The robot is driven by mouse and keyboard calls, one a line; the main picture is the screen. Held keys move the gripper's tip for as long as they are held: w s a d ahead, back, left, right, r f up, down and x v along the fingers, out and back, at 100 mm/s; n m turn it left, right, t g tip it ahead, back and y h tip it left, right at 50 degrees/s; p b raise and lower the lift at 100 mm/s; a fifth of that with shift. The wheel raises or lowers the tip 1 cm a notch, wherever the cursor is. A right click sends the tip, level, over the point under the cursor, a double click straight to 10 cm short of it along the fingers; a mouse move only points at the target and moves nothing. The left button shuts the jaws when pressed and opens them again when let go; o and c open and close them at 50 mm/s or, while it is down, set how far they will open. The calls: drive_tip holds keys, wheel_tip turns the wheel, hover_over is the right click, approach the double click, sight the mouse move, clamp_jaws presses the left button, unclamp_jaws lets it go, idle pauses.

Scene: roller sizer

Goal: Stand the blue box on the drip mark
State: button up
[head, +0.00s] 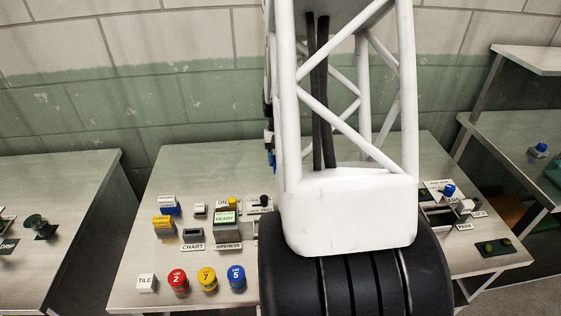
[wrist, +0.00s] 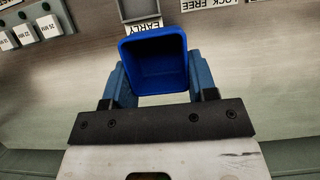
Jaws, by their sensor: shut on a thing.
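The blue box (wrist: 153,62) shows in the wrist view as a hollow, open-topped box with its mouth toward the camera. My gripper (wrist: 160,78) is shut on it, with a blue finger against each side. The bench top shows below the box; I cannot tell the height between them. In the head view my white arm hides nearly all of the gripper and box.
A dark green spool-like thing (head: 40,226) stands near the DRIP patch. The middle bench (head: 140,295) holds red (head: 178,281), yellow (head: 207,279) and blue (head: 236,277) numbered pots, labelled blocks and a READY display (head: 225,220). A gap (head: 105,225) separates the benches. The left bench's middle is bare.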

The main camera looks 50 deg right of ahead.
idle(0.8)
drive_tip(key=w+a, duration=0.3)
drive_tip(key=w, duration=0.8)
drive_tip(key=w+a, duration=0.3)
drive_tip(key=w, duration=0.8)
drive_tip(key=w+a, duration=1.4)
drive_tip(key=w, duration=0.3)
drive_tip(key=w+a, duration=0.6)
drive_tip(key=a, duration=0.4)
drive_tip(key=w+a, duration=0.5)
drive_tip(key=a, duration=0.5)
drive_tip(key=w+a, duration=0.6)
drive_tip(key=a, duration=0.4)
drive_tip(key=shift+w+f, duration=0.35)
drive_tip(key=shift+f, duration=0.05)
drive_tip(key=w+a, duration=0.1)
drive_tip(key=a, duration=0.3)
drive_tip(key=w+a, duration=0.1)
drive_tip(key=a, duration=0.3)
drive_tip(key=w+a, duration=0.1)
drive_tip(key=a, duration=0.4)
drive_tip(key=shift+f, duration=0.4)
drive_tip(key=shift+a, duration=0.55)
